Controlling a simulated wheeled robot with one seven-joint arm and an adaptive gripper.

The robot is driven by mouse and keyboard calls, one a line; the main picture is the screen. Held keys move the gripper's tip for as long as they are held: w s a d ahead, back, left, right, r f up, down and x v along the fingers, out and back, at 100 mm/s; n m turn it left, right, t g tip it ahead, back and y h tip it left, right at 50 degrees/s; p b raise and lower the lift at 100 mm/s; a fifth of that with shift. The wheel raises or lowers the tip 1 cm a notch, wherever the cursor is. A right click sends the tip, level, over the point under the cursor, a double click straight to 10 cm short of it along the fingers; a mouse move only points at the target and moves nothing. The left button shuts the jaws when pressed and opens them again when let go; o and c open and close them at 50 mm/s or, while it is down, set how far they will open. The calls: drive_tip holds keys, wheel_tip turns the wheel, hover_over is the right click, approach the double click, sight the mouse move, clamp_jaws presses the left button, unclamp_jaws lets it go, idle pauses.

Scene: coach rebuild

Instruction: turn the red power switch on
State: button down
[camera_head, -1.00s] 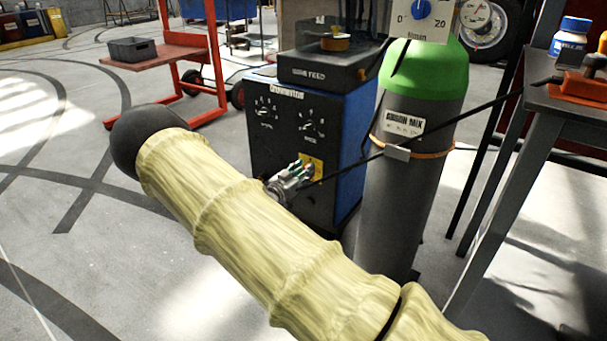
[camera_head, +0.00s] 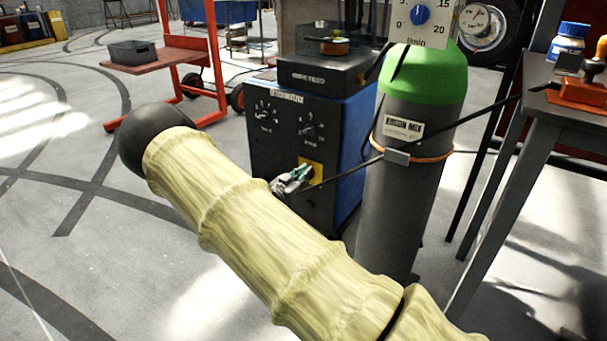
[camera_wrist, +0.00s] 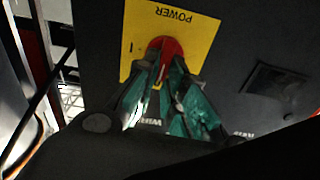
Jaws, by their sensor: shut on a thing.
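The red power switch (camera_wrist: 165,46) sits on a yellow plate marked POWER (camera_wrist: 196,30), which appears upside down in the wrist view. The plate also shows on the front of the blue and black welding machine (camera_head: 284,125) in the head view, low on its right side. My gripper (camera_wrist: 167,72) is at the switch, its fingers closed on the red knob from both sides. In the head view my gripper (camera_head: 298,176) reaches the yellow plate, and the switch is hidden behind it. The knob's exact angle is hard to read.
A grey gas cylinder (camera_head: 410,190) with a green top stands close to the right of the machine. A workbench (camera_head: 560,115) is further right. A red cart (camera_head: 190,58) stands behind on the left. The floor at left is clear.

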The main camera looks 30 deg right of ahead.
drive_tip(key=shift+s+d+f+m+p, duration=0.1)
drive_tip(key=shift+s+f+m+p, duration=0.2)
drive_tip(key=shift+m+p, duration=1.65)
drive_tip(key=shift+s+d+f+m, duration=0.1)
drive_tip(key=shift+s+f+m, duration=0.15)
drive_tip(key=shift+m, duration=3.55)
drive_tip(key=shift+s+d+f+m+p, duration=0.1)
drive_tip(key=shift+s+f+m+p, duration=0.2)
drive_tip(key=shift+m+p, duration=1.65)
drive_tip(key=shift+w+m+b, duration=0.1)
drive_tip(key=shift+m+b, duration=0.85)
drive_tip(key=shift+m, duration=0.05)
drive_tip(key=c, duration=1.5)
unclamp_jaws()
drive_tip(key=shift+a, duration=0.1)
